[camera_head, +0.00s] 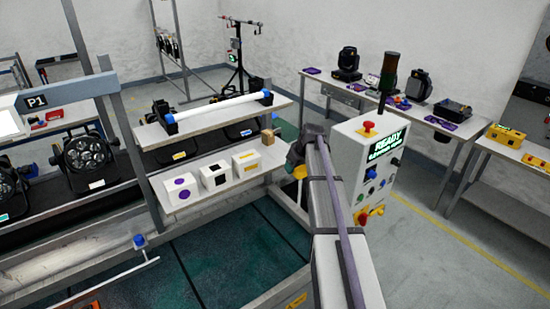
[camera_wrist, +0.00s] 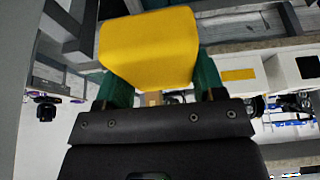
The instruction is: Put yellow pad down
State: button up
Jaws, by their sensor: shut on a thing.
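A yellow pad (camera_wrist: 148,45) with rounded corners fills the upper middle of the wrist view. My gripper (camera_wrist: 161,80) is shut on it, with a green finger at each side. In the head view the yellow pad (camera_head: 299,172) shows as a small patch at the end of my arm, right of the lower shelf; my gripper is mostly hidden there. Three white boxes stand in a row on that shelf: one with purple dots (camera_head: 180,193), one with a black square (camera_head: 214,181), one with a yellow rectangle (camera_head: 246,161). The box interiors are not clear.
The lower shelf (camera_head: 160,219) has a small brown block (camera_head: 268,138) near its right end. The upper shelf (camera_head: 195,122) bears a white tube light (camera_head: 222,107). A control cabinet reading READY (camera_head: 365,175) stands close right of my arm. Dark green floor lies below.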

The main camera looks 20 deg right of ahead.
send_near(270, 158)
jog(key=x, duration=0.2)
jog(key=shift+w+f, duration=0.25)
jog(key=shift+w, duration=0.1)
jog(key=shift+w+a+f+b, duration=0.1)
jog(key=shift+w+f+b, duration=0.2)
jog(key=shift+w, duration=0.35)
notch_tip(270, 158, down, 4)
jog(key=b, duration=0.3)
jog(key=shift+s+r, duration=0.15)
jog(key=shift+r, duration=0.45)
jog(key=shift+f, duration=0.3)
jog(key=o, duration=0.8)
jog(key=shift+r, duration=0.1)
jog(key=shift+o, duration=0.2)
jog(key=p+v, duration=1.1)
jog(key=v, duration=0.1)
jog(key=shift+r, duration=0.15)
